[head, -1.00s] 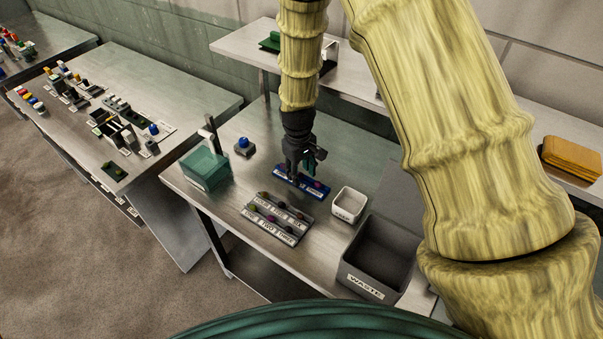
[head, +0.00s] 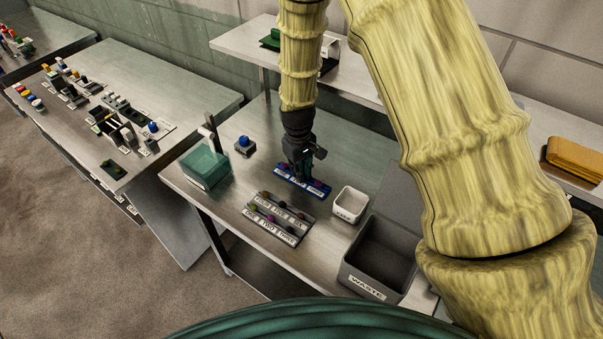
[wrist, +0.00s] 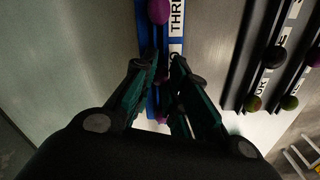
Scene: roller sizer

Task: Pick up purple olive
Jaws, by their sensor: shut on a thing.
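My gripper (head: 303,176) is down at the middle of the blue labelled strip (head: 290,180), near its TWO label. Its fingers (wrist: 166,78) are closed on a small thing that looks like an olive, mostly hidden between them. A purple patch shows between the fingers in the wrist view, but I cannot tell which olive it belongs to. A purple olive (wrist: 158,11) sits apart from the fingers at the THREE end of the blue strip; it also shows in the head view (head: 317,183).
Two grey labelled strips (head: 272,222) with several olives lie in front. A small white bin (head: 350,204) and a grey WASTE bin (head: 372,262) stand to the right. A green box (head: 205,170) and a blue button (head: 243,143) are to the left.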

